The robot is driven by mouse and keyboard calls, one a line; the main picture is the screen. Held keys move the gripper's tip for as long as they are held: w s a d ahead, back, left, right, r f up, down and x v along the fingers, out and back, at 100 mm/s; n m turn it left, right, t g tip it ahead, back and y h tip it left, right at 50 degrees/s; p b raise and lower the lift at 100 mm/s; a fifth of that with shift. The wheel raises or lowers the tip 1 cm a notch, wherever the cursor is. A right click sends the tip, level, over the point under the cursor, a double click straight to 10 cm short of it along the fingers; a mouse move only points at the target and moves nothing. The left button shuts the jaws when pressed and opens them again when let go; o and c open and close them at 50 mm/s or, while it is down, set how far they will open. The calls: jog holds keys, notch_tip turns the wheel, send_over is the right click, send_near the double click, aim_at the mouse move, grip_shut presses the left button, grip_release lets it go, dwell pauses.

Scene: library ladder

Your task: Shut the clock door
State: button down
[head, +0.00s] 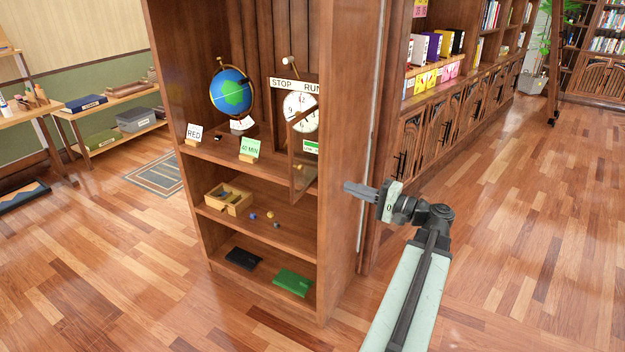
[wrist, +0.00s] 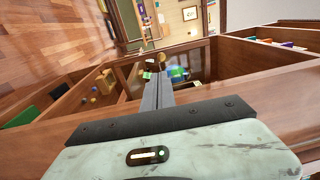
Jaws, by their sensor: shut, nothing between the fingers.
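The clock (head: 300,112) with a white face stands on the upper shelf of the wooden case, under a STOP RUN sign. Its brown-framed clock door (head: 299,180) with a pane hangs open, swung out toward the front of the shelf. It partly covers the lower right of the clock. My gripper (head: 348,187) is shut and empty, just outside the right side panel of the case, pointing left. In the wrist view my gripper (wrist: 158,78) shows as closed dark fingers pointing at the case. The clock cannot be made out clearly there.
The case's right side panel (head: 342,230) stands between my gripper and the shelves. A globe (head: 231,92), a RED card (head: 194,133) and a 40 MIN card (head: 250,148) share the clock's shelf. A wooden box (head: 228,199) sits below. Floor at right is clear.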

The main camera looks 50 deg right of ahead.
aim_at(302, 169)
jog(key=x, duration=1.3)
jog(key=shift+w+p, duration=0.4)
jog(key=shift+a, duration=0.1)
jog(key=shift+w, duration=0.1)
